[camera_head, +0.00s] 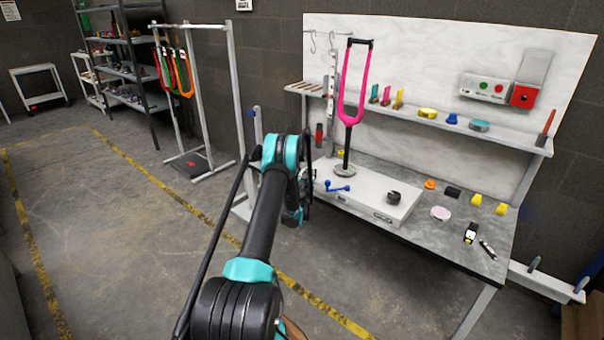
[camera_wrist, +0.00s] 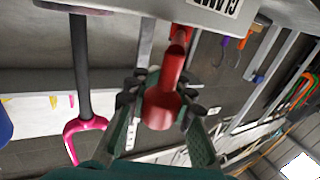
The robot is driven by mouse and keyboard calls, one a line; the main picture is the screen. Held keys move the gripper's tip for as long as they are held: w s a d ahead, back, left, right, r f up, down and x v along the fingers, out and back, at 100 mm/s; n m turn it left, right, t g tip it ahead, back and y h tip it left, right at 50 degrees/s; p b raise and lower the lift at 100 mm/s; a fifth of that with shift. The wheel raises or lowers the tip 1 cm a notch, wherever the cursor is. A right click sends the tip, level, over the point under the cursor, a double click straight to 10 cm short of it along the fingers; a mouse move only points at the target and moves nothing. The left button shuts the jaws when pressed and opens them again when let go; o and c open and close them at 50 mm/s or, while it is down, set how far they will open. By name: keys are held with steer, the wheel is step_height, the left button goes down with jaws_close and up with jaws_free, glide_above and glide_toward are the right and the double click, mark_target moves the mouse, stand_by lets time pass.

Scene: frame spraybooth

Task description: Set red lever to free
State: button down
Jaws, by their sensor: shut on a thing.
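The red lever (camera_wrist: 162,105) is in the middle of the wrist view, a thick red bar with a rounded end. It runs up toward a pale plate (camera_wrist: 212,14) whose cut-off label reads "CLAM". My gripper (camera_wrist: 160,97) is shut on the lever, with a dark finger pad on each side of it. In the head view my arm hides the lever and most of my gripper. A white box (camera_head: 372,212) on the bench carries a blue lever (camera_head: 338,188) and a black post with a pink fork (camera_head: 342,105). The fork also shows in the wrist view (camera_wrist: 88,127).
The workbench (camera_head: 440,258) holds yellow pieces, a pink disc and small tools right of the box. A shelf (camera_head: 470,128) and white backboard stand behind. A rack (camera_head: 205,100) of coloured forks is at left. The floor left of my arm is clear.

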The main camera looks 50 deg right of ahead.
steer(key=shift+t, duration=0.3)
steer(key=shift+d, duration=0.1)
steer(key=c, duration=1.3)
jaws_free()
steer(key=shift+s, duration=0.1)
steer(key=v, duration=0.7)
steer(key=shift+s+r, duration=0.1)
steer(key=shift+a, duration=0.25)
